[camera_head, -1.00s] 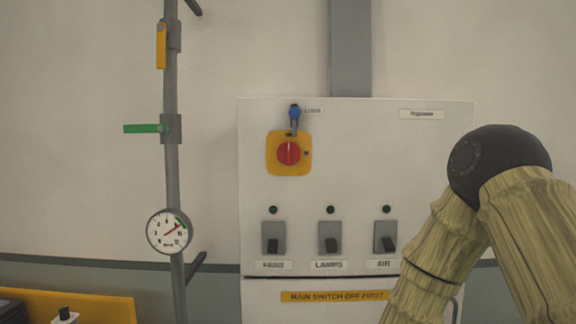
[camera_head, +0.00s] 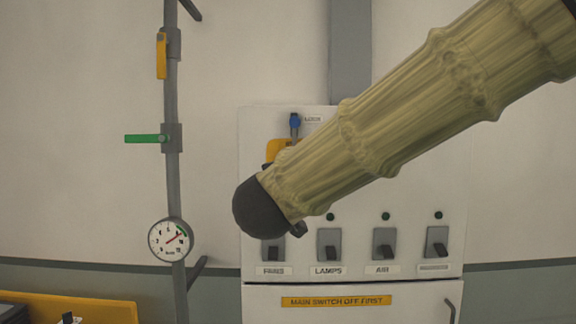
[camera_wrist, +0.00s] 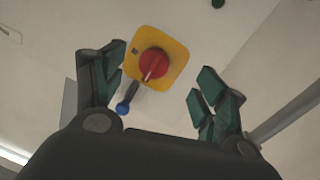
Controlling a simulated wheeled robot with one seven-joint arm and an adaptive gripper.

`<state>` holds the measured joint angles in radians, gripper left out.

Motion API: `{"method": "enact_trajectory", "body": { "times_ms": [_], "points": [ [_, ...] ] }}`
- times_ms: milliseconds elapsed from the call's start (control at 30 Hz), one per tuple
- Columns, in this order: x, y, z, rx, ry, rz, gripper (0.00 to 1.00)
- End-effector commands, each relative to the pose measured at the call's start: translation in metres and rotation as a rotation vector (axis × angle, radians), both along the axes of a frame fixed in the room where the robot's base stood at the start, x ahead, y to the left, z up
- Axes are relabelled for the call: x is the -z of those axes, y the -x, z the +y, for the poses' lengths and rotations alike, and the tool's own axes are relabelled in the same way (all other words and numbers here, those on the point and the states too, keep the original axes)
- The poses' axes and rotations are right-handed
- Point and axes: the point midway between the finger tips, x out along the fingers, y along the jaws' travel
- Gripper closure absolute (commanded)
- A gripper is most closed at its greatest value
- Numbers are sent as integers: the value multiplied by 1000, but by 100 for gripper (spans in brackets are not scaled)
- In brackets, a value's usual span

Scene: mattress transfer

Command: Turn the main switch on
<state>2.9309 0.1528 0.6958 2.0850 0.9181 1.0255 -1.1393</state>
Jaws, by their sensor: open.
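The main switch is a red round knob (camera_wrist: 152,63) with a white mark, on a yellow square plate (camera_wrist: 176,60). In the head view my arm covers the knob, and only a corner of the yellow plate (camera_head: 279,150) shows. My gripper (camera_wrist: 163,82) is open and empty in the wrist view. The knob appears between and beyond its two fingers, closer to the left one. I cannot tell the gap to it. A blue-ended lock piece (camera_wrist: 123,108) sits beside the plate; it also shows above the plate in the head view (camera_head: 294,121).
The white panel (camera_head: 350,230) carries several grey toggle switches, including FANS (camera_head: 273,250), LAMPS (camera_head: 329,244) and AIR (camera_head: 384,242). A grey pipe (camera_head: 172,200) with a green handle (camera_head: 146,138), a yellow handle (camera_head: 161,55) and a gauge (camera_head: 170,240) runs along the left.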

Motion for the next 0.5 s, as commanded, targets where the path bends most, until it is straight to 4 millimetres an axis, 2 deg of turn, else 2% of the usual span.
{"method": "enact_trajectory", "body": {
  "times_ms": [33, 100, 233, 500],
  "points": [
    [-11, 4, 2, 3, 0, -11, 28],
    [-20, 8, 3, 4, 1, -20, 28],
    [-26, 6, 4, 5, 4, -24, 28],
    [-26, -22, 1, 6, 2, -22, 28]
  ]
}}
